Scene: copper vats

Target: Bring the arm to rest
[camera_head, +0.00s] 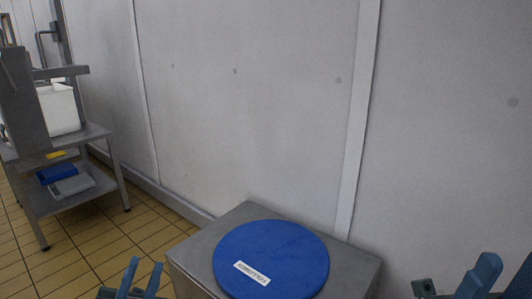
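My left gripper (140,278) shows at the bottom edge, left of the middle. Its two blue fingers point up and stand apart with nothing between them. It is left of a metal stand and apart from it in the picture. My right gripper (503,277) shows at the bottom right corner, partly cut off by the frame. Its blue fingers are also apart, and I see nothing between them. Most of both arms is out of view.
A blue round lid (280,250) with a white label lies on a grey metal stand (350,272) in front. A pale wall (250,110) rises behind. A metal shelf table (92,133) with a white container (60,108) stands left. Tiled floor (100,245) is clear between.

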